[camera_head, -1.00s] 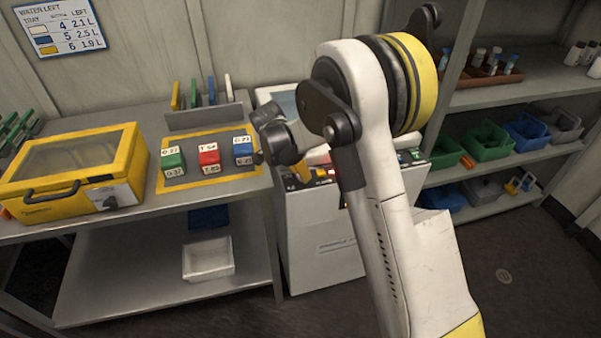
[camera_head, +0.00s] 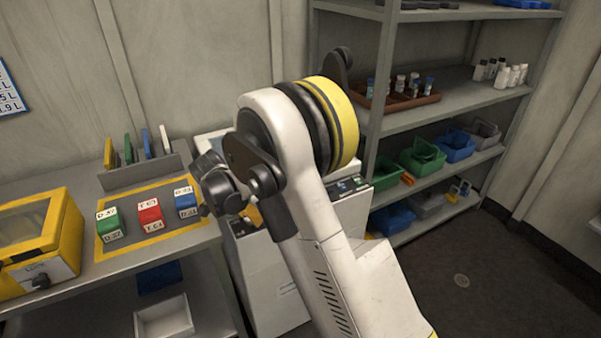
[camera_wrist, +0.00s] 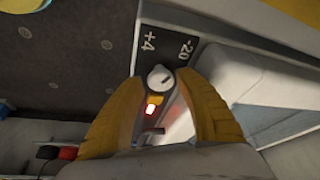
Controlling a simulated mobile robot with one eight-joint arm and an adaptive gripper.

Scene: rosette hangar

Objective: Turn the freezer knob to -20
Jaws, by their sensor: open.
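The freezer knob (camera_wrist: 160,77) is a small round light-grey knob on a dark panel in the wrist view. The panel carries the labels +4 (camera_wrist: 149,41) on the left and -20 (camera_wrist: 186,47) on the right. The knob has a short mark on its face; its exact direction is hard to read. My gripper (camera_wrist: 160,80) is open, with one yellow finger on each side of the knob; contact is not clear. In the head view the white freezer (camera_head: 272,290) stands behind my arm, which hides the knob.
Left of the freezer, a bench carries coloured blocks (camera_head: 150,215) on a yellow-edged mat and a yellow case (camera_head: 40,240). Shelves with bins (camera_head: 422,157) stand at right. The floor (camera_head: 470,265) at right is clear.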

